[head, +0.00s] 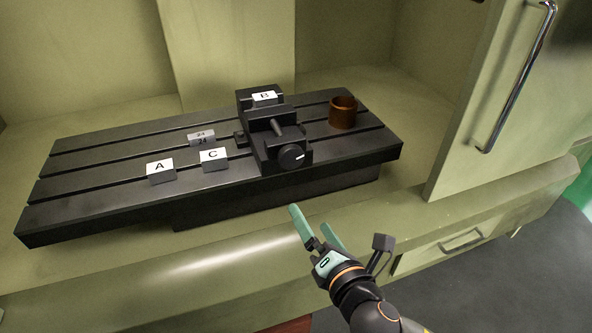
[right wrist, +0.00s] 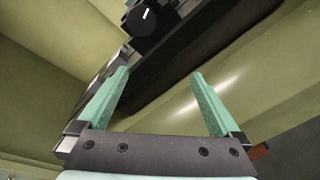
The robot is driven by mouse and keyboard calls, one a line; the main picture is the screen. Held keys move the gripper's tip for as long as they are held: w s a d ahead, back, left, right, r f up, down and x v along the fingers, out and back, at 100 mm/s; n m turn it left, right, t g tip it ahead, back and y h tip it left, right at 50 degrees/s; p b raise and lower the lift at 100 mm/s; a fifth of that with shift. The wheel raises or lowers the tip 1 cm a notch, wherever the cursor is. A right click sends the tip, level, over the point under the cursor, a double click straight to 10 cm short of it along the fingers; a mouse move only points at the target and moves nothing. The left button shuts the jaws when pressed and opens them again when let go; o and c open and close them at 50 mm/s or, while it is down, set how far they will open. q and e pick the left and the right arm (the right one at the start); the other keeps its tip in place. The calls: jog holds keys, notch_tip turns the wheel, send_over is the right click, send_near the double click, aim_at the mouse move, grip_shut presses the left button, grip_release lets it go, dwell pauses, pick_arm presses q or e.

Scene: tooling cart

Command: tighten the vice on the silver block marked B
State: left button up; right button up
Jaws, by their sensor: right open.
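The dark vice (head: 262,131) stands on the slotted black table, right of its middle. The silver block marked B (head: 265,97) sits at the back of the vice, its label facing up; most of its body is hidden by the vice. A round black knob (head: 292,156) with a white mark is on the vice's front; it also shows at the top of the right wrist view (right wrist: 147,17). My right gripper (head: 312,222) has green fingers, open and empty, in front of and below the knob, apart from it. My left gripper is not in view.
Blocks marked A (head: 160,171) and C (head: 213,159) and a grey block marked 24 (head: 201,138) sit on the slotted table (head: 95,200) left of the vice. A brown cup (head: 342,112) stands right of it. A cabinet door (head: 500,90) with a handle stands open at right.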

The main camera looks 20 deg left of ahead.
aim_at(293, 160)
jog(key=w+a+r+n, duration=0.1)
jog(key=w+a+n, duration=0.1)
jog(key=w+n, duration=0.1)
jog(key=w+a+r+n+t+b, duration=0.1)
jog(key=w+a+n, duration=0.1)
jog(key=w+n, duration=0.2)
jog(key=w+a+r+n+y+b, duration=0.1)
jog(key=w+a+n, duration=0.1)
jog(key=w+n, duration=0.1)
jog(key=shift+w+a+r+n+t, duration=0.2)
jog(key=shift+w, duration=0.25)
jog(key=shift+w+a+r+n+t, duration=0.15)
jog(key=shift+w+r+n+t, duration=0.05)
jog(key=shift+w, duration=0.25)
jog(key=shift+c, duration=0.2)
jog(key=c, duration=1.3)
jog(key=shift+f+m, duration=0.1)
jog(key=shift+m, duration=0.3)
jog(key=m, duration=0.2)
jog(key=shift+m, duration=2)
